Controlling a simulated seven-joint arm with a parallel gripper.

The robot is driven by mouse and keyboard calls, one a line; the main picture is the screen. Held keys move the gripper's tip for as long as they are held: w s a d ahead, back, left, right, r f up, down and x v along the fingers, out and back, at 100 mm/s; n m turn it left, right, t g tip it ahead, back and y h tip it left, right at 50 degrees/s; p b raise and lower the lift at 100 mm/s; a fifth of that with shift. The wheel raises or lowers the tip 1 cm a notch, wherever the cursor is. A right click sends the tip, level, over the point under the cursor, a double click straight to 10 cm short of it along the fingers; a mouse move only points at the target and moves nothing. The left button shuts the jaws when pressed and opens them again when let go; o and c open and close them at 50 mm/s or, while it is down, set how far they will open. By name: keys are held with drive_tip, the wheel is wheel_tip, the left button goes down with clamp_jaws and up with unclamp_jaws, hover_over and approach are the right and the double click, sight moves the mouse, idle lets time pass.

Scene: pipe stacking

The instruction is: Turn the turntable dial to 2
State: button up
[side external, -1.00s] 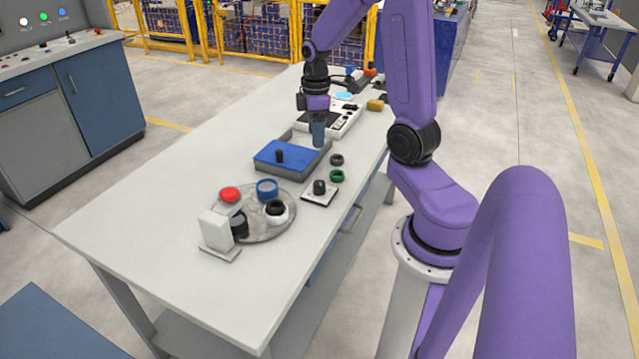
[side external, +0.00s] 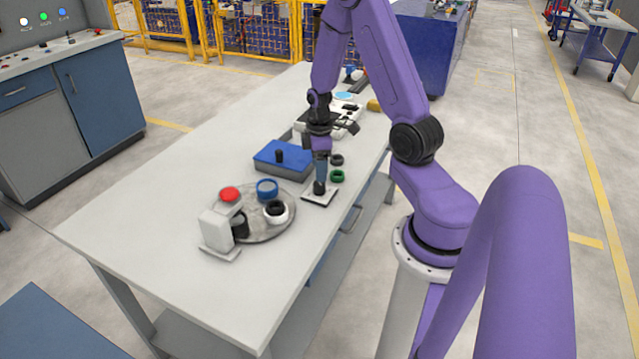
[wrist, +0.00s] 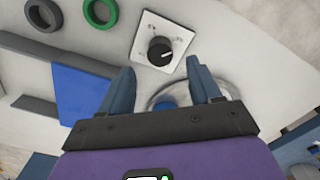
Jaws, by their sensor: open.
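The dial, a black knob (side external: 319,187) on a small white square plate, stands on the table near its right edge. It also shows in the wrist view as a ribbed black knob (wrist: 160,51) with a white pointer line; the markings on its plate are too small to read. The turntable, a round grey metal disc (side external: 262,232), lies left of the dial and carries blue, black and white rings. My gripper (side external: 320,174) is open and points down just above the knob. In the wrist view the knob lies beyond and between the two blue-grey fingertips (wrist: 160,68).
A blue-topped box (side external: 284,157) stands left of my gripper. A black ring (side external: 337,160) and a green ring (side external: 337,176) lie close behind the dial. A white stand with a red button (side external: 230,194) is at the turntable's left. The table's front is clear.

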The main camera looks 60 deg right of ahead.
sight(319, 188)
drive_tip(key=shift+f, duration=3.1)
drive_tip(key=c, duration=1)
drive_tip(key=shift+c, duration=0.2)
